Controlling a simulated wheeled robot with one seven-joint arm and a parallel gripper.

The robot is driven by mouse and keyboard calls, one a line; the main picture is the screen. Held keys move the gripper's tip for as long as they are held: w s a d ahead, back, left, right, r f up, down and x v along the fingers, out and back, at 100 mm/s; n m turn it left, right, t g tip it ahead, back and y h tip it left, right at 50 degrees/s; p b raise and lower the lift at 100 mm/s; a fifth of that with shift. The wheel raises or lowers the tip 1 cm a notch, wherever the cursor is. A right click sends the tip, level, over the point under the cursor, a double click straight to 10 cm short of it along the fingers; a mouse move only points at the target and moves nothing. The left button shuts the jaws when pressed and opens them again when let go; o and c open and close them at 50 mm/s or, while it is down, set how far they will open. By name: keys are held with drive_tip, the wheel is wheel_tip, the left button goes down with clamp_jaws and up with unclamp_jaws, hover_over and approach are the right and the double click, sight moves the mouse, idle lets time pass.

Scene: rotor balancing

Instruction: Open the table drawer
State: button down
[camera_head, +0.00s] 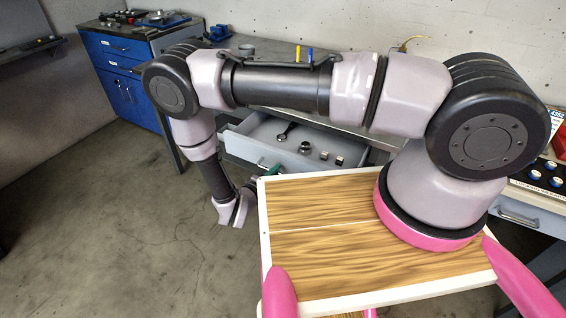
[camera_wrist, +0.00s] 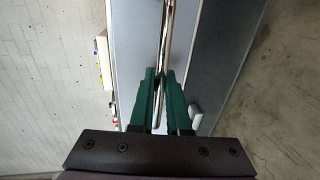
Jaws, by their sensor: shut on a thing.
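The table drawer (camera_head: 262,134) is pulled out from under the grey workbench, and its inside shows in the head view. A wrench, a metal ring and two small blocks lie in it. Its thin metal handle (camera_wrist: 166,32) runs between my gripper's green fingers in the wrist view. My gripper (camera_wrist: 160,78) is shut on this handle. In the head view only a bit of green finger (camera_head: 268,167) shows at the drawer's front; my arm and the wooden top of my base hide the rest.
The workbench top (camera_head: 285,52) carries a few small items near the wall. A blue cabinet (camera_head: 120,75) stands at the left. Another drawer with a handle (camera_head: 518,216) sits at the right, below a dark panel with white round parts. The floor at the left is clear.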

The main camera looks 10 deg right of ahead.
drive_tip(key=shift+f+v, duration=0.25)
drive_tip(key=shift+v, duration=0.95)
drive_tip(key=c, duration=0.9)
unclamp_jaws()
drive_tip(key=v, duration=1)
drive_tip(key=shift+s+a, duration=0.2)
drive_tip(key=shift+s, duration=0.15)
